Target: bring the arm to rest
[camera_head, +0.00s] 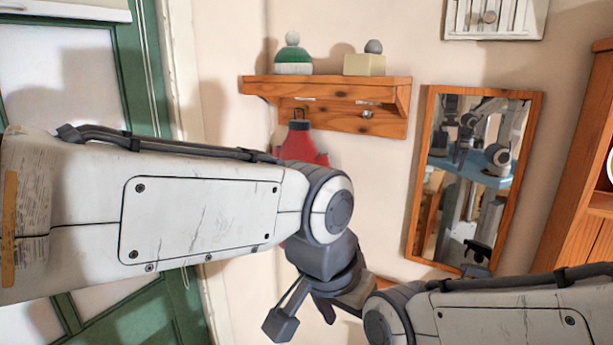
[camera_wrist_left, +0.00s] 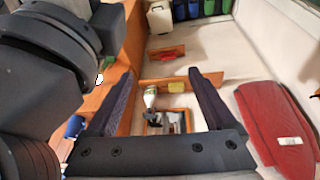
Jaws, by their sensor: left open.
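My left arm (camera_head: 200,215) reaches in from the left in the head view and covers much of the middle. My left gripper (camera_head: 325,305) hangs below its wrist, partly hidden by the right arm. In the left wrist view the two dark fingers of my left gripper (camera_wrist_left: 165,78) stand well apart, with nothing held between them. My right arm (camera_head: 510,315) shows at the lower right in the head view. Its gripper is out of the picture.
A wooden wall shelf (camera_head: 330,88) holds a green-and-white hat (camera_head: 293,60) and a pale box (camera_head: 364,65). A red item (camera_head: 299,143) hangs below, partly behind my left arm. A wood-framed mirror (camera_head: 414,190) and an orange cabinet (camera_head: 575,225) stand right. A green-framed door (camera_head: 138,70) is left.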

